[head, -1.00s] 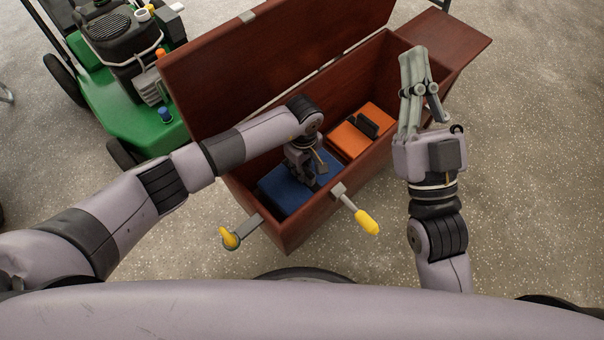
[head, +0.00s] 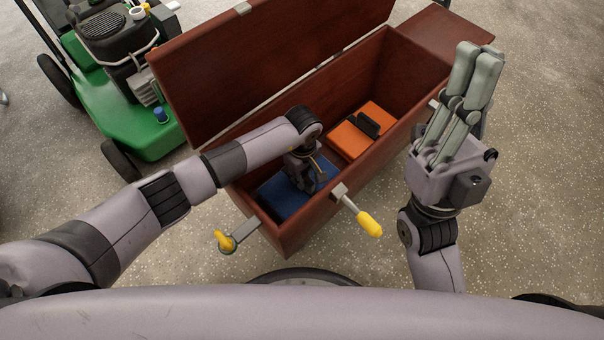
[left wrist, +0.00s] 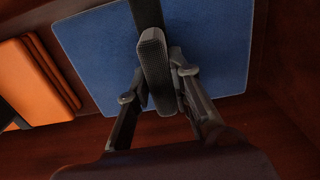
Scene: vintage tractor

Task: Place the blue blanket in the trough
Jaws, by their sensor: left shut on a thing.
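The blue blanket (head: 282,198) is a flat folded square inside the near end of the dark red wooden trough (head: 300,235). In the left wrist view the blanket (left wrist: 215,45) lies beneath a black handle or strap. My left gripper (head: 306,182) reaches down into the trough and is shut on the blanket by that black part. In the left wrist view its fingers (left wrist: 160,92) stand either side of the black part. The arm hides part of the blanket.
An orange folded piece (head: 362,130) with a black handle lies farther along in the trough. The trough's lid (head: 260,70) stands open at the back left. Yellow-gripped handles (head: 369,224) stick out at the near end. A green machine (head: 130,125) stands left. Floor at right is clear.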

